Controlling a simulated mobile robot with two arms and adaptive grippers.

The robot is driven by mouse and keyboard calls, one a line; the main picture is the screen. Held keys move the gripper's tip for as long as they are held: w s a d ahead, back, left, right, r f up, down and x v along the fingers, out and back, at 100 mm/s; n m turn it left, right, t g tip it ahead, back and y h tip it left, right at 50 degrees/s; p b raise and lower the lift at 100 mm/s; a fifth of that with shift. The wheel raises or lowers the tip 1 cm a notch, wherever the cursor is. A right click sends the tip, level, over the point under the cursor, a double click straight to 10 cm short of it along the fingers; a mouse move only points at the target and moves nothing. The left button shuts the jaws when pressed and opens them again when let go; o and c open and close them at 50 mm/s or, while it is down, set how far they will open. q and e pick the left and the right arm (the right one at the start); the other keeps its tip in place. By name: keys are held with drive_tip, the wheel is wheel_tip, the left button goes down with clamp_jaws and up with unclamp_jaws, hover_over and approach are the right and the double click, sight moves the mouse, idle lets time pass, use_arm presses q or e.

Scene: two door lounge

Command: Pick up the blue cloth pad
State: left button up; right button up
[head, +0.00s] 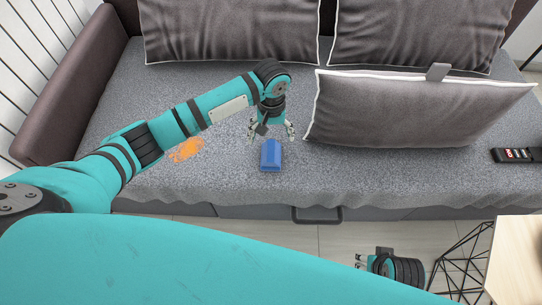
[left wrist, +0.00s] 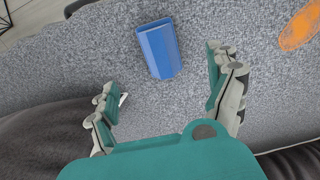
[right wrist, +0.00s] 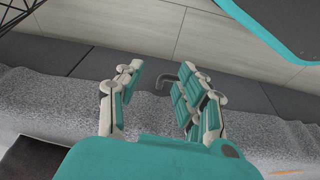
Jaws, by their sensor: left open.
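The blue cloth pad (head: 271,156) lies on the grey sofa seat (head: 222,185), near its front edge. It also shows in the left wrist view (left wrist: 160,50), ahead of and between my left fingers. My left gripper (head: 271,133) is open and empty, above and just behind the pad in the head view. The fingers (left wrist: 165,85) are apart and do not touch the pad. My right gripper (head: 362,262) is low in front of the sofa, above the floor. In the right wrist view its fingers (right wrist: 152,88) are spread with nothing between them.
A wooden table (head: 520,262) on a black wire frame stands at lower right.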

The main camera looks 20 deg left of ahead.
sight(271, 151)
use_arm(q)
wheel_tip(271, 151, down, 5)
drive_tip(key=shift+b, duration=0.75)
drive_tip(key=shift+f, duration=0.55)
wheel_tip(271, 151, down, 2)
drive_tip(key=shift+b, duration=0.75)
wheel_tip(271, 151, down, 2)
drive_tip(key=shift+f+b, duration=0.1)
drive_tip(key=shift+b, duration=0.35)
drive_tip(key=shift+f, duration=0.3)
use_arm(e)
drive_tip(key=v, duration=0.9)
drive_tip(key=shift+w+t, duration=0.3)
drive_tip(key=shift+w, duration=0.05)
use_arm(q)
drive_tip(key=shift+r, duration=0.1)
use_arm(e)
drive_tip(key=shift+d, duration=0.1)
use_arm(q)
drive_tip(key=c, duration=1.3)
